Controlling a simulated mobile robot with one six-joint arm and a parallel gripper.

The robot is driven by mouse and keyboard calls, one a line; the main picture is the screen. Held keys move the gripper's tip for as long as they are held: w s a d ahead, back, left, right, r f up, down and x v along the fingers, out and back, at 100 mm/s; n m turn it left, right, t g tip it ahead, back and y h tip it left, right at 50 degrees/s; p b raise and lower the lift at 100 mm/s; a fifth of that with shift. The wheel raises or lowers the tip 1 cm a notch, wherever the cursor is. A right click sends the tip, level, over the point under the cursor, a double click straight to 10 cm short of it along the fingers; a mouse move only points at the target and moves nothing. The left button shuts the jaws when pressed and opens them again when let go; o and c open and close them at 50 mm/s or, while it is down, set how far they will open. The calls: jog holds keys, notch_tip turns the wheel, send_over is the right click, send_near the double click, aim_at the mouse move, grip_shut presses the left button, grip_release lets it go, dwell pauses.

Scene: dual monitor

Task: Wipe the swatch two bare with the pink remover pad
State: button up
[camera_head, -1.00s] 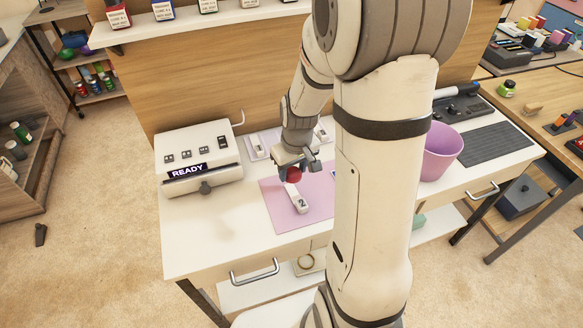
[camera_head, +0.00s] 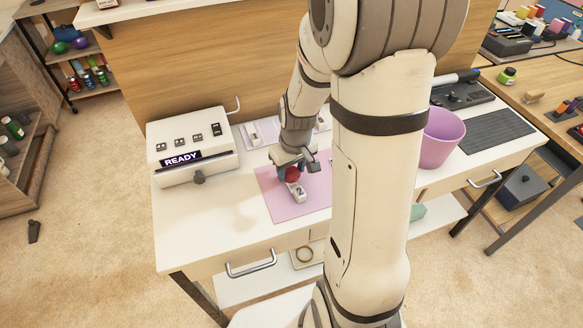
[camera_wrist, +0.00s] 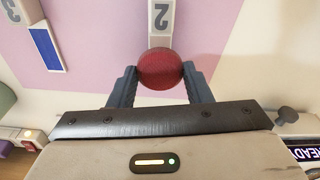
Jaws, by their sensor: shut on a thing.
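My gripper (camera_head: 293,168) is shut on a round, dark red pad (camera_wrist: 161,69). In the wrist view the pad sits between my two fingertips (camera_wrist: 160,84). Swatch two, a pale block marked 2 (camera_wrist: 160,17), lies on the pink mat (camera_wrist: 100,25) and runs under the pad, which hides part of it. In the head view the numbered end of swatch two (camera_head: 299,191) shows just below the pad. The pad appears to be on or very close to the swatch; I cannot tell whether it touches. The swatch surface beneath is hidden.
A block marked 3 (camera_wrist: 18,10) and a blue-topped piece (camera_wrist: 46,46) lie left in the wrist view. A white READY machine (camera_head: 190,150) stands left of the mat. A purple bin (camera_head: 442,137) stands right. The front-left tabletop is clear.

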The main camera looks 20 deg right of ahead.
jog(key=shift+f+b, duration=0.95)
jog(key=shift+f, duration=0.1)
jog(key=shift+r, duration=0.1)
jog(key=shift+w, duration=0.65)
jog(key=shift+s, duration=0.65)
jog(key=shift+w, duration=0.65)
jog(key=shift+s, duration=0.65)
jog(key=shift+w+b, duration=0.4)
jog(key=shift+w, duration=0.35)
